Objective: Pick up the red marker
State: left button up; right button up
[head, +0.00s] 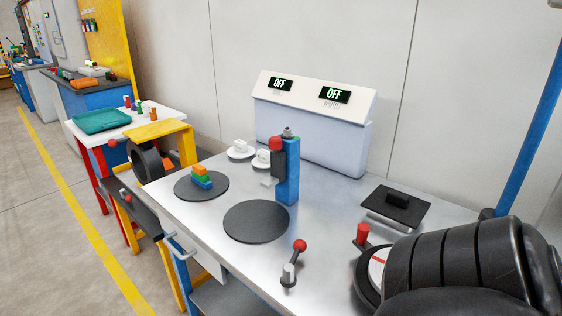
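No red thing here can be told as the marker for certain. A small upright red piece (127,101) stands at the back of the white table (95,128) on the left, near a green piece (140,108) and an orange piece (153,113). It is too small to tell whether it is a marker. A red cylinder (362,234) stands upright at the edge of a round dial (377,267) on the metal bench. My black arm at the lower right hides part of the dial. Neither gripper shows.
The metal bench (330,225) carries a blue post (287,170), a red-knobbed lever (295,262), dark discs (256,221), stacked coloured bricks (201,176) and a black plate (380,210). A display box (313,120) reading OFF stands behind. A green tray (101,120) lies on the white table.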

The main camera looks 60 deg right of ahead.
aim_at(126, 98)
jog(key=k, duration=0.45)
jog(key=u, duration=1.25)
jog(key=i, duration=0.6)
jog(key=z, duration=2.2)
